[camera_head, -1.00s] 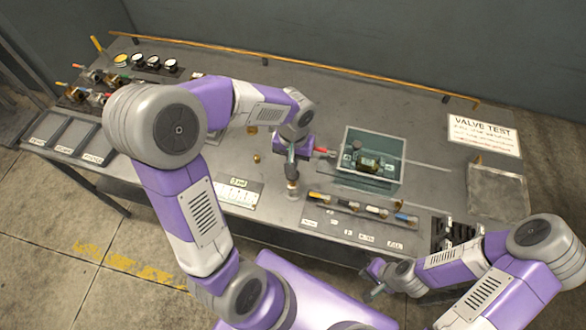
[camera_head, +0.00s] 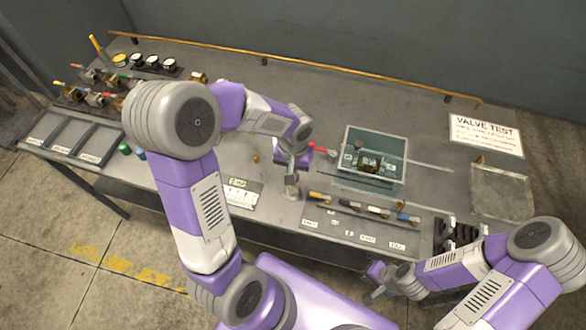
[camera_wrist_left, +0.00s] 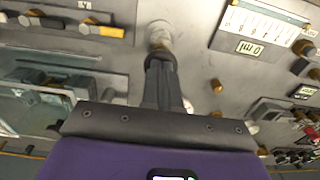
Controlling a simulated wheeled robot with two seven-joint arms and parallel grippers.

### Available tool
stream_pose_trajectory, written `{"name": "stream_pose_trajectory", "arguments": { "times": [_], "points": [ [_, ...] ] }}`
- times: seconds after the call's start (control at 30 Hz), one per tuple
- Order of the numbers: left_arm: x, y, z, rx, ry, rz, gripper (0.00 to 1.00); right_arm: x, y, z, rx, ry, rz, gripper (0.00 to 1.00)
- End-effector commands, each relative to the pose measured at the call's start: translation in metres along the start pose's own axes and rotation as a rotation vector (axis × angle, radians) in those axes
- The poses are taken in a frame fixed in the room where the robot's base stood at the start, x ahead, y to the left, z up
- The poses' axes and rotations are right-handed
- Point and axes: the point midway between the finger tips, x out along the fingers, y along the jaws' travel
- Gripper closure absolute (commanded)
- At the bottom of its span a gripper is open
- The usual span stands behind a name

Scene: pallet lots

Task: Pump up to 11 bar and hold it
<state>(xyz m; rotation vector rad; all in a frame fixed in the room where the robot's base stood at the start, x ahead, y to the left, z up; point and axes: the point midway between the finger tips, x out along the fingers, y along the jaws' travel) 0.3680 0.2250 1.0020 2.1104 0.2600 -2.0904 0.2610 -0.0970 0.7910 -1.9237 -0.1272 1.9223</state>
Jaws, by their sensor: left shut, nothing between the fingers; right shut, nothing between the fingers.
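My left gripper (camera_head: 292,172) is shut and points down onto the top of a short grey post (camera_head: 292,188) near the bench's front edge. In the left wrist view the shut fingers (camera_wrist_left: 161,62) meet the pale round top of this post (camera_wrist_left: 160,35); nothing shows between them. My right gripper (camera_head: 375,280) is shut, in front of the bench.
A white scale card (camera_head: 240,196) lies left of the post. Valves (camera_head: 90,75) and empty trays (camera_head: 72,136) are at left. A VALVE TEST sign (camera_head: 485,135) and a grey plate (camera_head: 500,190) are at right.

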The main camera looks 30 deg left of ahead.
Motion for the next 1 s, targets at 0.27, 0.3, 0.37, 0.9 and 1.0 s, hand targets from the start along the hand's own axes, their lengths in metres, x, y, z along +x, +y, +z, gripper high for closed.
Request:
{"name": "stream_pose_trajectory", "arguments": {
  "times": [0.27,0.3,0.37,0.9,1.0],
  "points": [
    [0.025,0.001,0.001,0.001,-0.003,0.0,1.0,0.02,0.008,-0.001,0.0,0.0,0.0,1.0],
    [0.024,0.001,0.001,0.001,-0.004,0.0,1.0,0.02,0.007,-0.001,0.0,0.0,0.0,1.0],
    [0.024,0.0,0.002,0.001,-0.005,0.0,1.0,0.019,0.007,-0.001,0.0,0.0,0.0,1.0],
    [-0.017,0.002,0.002,0.004,0.0,0.0,1.0,-0.009,-0.003,0.0,0.0,0.0,0.0,1.0],
    [-0.037,0.002,0.0,0.003,0.009,0.002,1.0,-0.015,-0.006,0.001,0.0,0.0,0.0,1.0]
  ]
}}
